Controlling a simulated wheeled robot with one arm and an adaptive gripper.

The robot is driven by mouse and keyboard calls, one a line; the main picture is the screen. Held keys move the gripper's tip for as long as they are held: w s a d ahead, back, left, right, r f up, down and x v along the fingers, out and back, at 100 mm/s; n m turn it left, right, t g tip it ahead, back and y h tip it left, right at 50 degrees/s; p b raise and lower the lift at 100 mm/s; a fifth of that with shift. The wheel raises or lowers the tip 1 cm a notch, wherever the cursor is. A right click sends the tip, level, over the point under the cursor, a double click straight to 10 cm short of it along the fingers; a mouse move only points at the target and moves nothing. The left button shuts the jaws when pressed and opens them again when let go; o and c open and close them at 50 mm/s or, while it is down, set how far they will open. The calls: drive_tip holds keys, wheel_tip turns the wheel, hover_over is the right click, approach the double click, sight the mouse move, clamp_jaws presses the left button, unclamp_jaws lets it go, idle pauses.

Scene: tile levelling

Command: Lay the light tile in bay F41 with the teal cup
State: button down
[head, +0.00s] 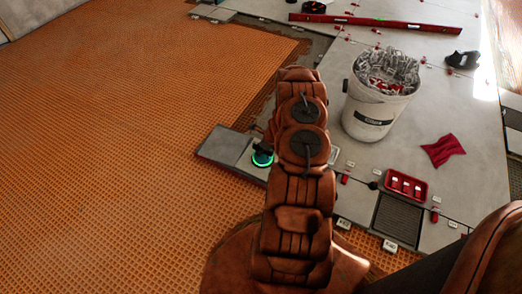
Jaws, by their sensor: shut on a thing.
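The light tile (222,146) is a grey slab at the edge of the orange matting, left of my arm. Its right part is hidden behind my arm. The teal cup (262,158), with a glowing green ring, is on the tile's top face near its visible right end. My gripper (266,138) is over the cup and shut on it, mostly hidden by my own wrist. I cannot tell whether the tile hangs just above the floor or rests on it. Small labels show along the tile edges, but I cannot read F41.
A white bucket (374,106) of clips stands on the laid tiles to the right. Near it are a red cloth (443,150), a red tray (406,185) and a dark grate (394,216). A long red level (375,22) lies at the back. Open orange matting (120,120) fills the left.

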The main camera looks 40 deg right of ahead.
drive_tip(key=c, duration=1)
unclamp_jaws()
drive_tip(key=shift+o, duration=0.2)
drive_tip(key=shift+r, duration=0.1)
drive_tip(key=shift+v, duration=5.85)
